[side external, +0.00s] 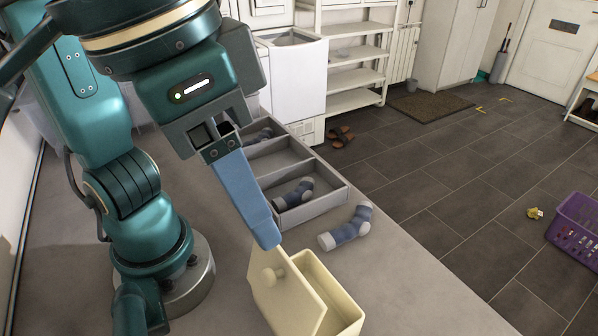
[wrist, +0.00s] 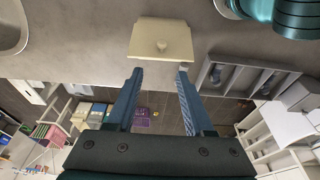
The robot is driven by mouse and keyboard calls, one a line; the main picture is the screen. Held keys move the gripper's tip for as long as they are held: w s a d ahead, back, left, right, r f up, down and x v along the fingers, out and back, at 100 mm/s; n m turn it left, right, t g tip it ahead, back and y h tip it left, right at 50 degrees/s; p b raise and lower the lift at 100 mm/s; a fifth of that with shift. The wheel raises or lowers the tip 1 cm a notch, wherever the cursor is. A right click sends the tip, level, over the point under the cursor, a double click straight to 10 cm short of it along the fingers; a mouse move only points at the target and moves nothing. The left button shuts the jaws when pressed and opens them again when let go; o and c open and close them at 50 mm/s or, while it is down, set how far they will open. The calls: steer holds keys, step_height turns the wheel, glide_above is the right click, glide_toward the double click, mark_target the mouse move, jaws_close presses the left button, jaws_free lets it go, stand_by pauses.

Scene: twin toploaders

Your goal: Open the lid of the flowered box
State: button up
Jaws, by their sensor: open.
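A cream box (side external: 343,317) stands on the grey counter at the lower middle of the side view, and I see no flower pattern on it. Its lid (side external: 290,303) is raised and steeply tilted, with a round knob (side external: 271,275) on its outer face, and the hollow inside shows. In the wrist view the lid (wrist: 145,34) and knob (wrist: 162,46) lie just beyond my fingertips. My gripper (wrist: 159,74) is open, its two blue fingers apart with nothing seen between them. In the side view one finger's tip is by the lid's top edge; I cannot tell whether they touch.
A grey divided tray (side external: 318,205) with socks stands behind the box. A blue-grey sock (side external: 347,229) lies on the counter beside it. The counter (side external: 420,295) right of the box is clear. A purple basket (side external: 577,235) is on the floor.

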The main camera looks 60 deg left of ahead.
mark_target(267, 274)
steer(key=f+g, duration=0.1)
steer(key=f, duration=0.1)
steer(key=w+f+g, duration=0.1)
steer(key=f, duration=0.2)
steer(key=shift+w+a+f+g, duration=0.1)
steer(key=shift+g, duration=0.3)
steer(key=shift+f, duration=2.35)
jaws_close()
